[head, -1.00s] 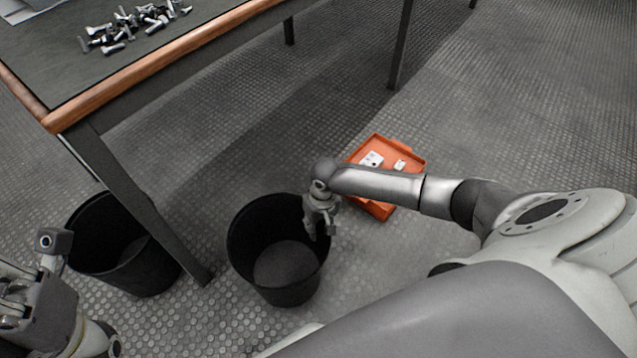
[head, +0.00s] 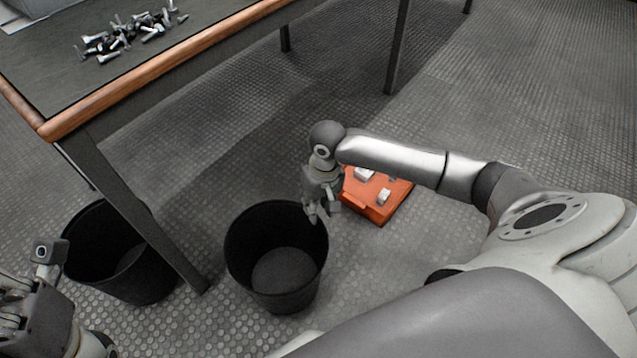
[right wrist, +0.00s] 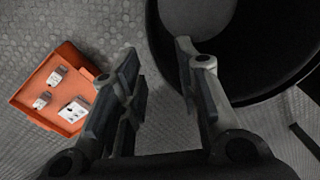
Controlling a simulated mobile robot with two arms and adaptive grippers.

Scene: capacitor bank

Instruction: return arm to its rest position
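My right gripper (head: 320,210) hangs at the right rim of the middle black bin (head: 275,290) in the head view. In the right wrist view its two fingers (right wrist: 160,75) stand apart with nothing between them, over the floor beside the bin's rim (right wrist: 165,70). My left gripper (head: 20,315) shows only in part at the lower left of the head view; its fingertips cannot be made out.
An orange tray (head: 377,214) with a few small white parts lies on the floor right of my right gripper. A table (head: 60,80) with a pile of bolts (head: 125,35) stands at upper left. Another black bin (head: 120,270) is by its leg. Open floor lies right.

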